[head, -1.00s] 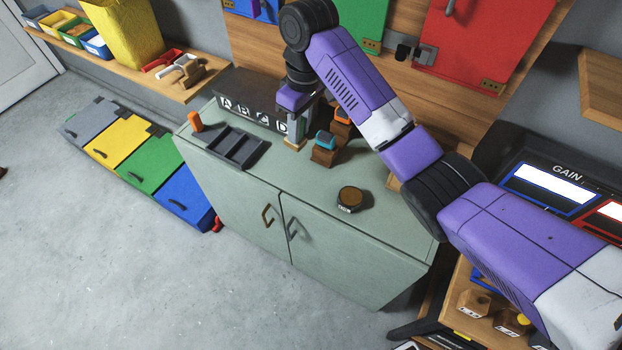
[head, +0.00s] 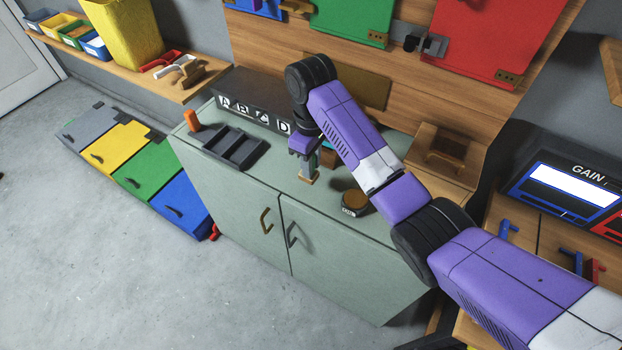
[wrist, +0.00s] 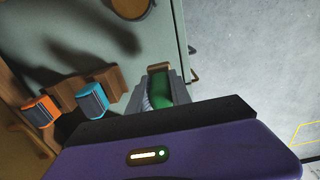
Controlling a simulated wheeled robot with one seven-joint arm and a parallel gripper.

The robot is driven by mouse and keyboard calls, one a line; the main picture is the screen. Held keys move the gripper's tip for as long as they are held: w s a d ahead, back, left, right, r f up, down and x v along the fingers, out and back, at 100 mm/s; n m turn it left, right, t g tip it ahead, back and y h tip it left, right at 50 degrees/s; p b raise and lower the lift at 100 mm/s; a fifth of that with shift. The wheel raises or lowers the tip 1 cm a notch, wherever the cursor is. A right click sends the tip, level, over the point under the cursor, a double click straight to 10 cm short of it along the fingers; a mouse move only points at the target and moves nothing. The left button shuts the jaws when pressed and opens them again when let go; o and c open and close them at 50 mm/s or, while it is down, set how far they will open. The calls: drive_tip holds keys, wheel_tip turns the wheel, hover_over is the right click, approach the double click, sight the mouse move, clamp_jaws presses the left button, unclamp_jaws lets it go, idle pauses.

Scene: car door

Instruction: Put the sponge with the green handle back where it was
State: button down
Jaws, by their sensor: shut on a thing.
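My gripper (head: 308,170) is shut on the sponge with the green handle, whose green part (wrist: 160,90) shows between the fingers in the wrist view. Its tan end (wrist: 159,67) sticks out past the fingertips. In the head view the fingers point down near the front edge of the green cabinet top (head: 275,172); I cannot tell the gap below. A blue-topped sponge (wrist: 93,100) and an orange-topped one (wrist: 40,112) sit at wooden holders (wrist: 112,84) to the left in the wrist view. My arm mostly hides them in the head view.
A dark compartment tray (head: 237,148) lies left of my gripper, with an orange object (head: 191,120) beyond it. A lettered black box (head: 255,100) stands behind. A round brown-topped item (head: 355,202) sits to the right. The cabinet's front edge is close.

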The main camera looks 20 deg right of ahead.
drive_tip(key=shift+f, duration=2.65)
drive_tip(key=shift+f, duration=0.1)
drive_tip(key=c, duration=1.2)
unclamp_jaws()
drive_tip(key=shift+o, duration=0.2)
wheel_tip(320, 180, up, 12)
drive_tip(key=shift+r+p, duration=0.15)
drive_tip(key=shift+p, duration=0.95)
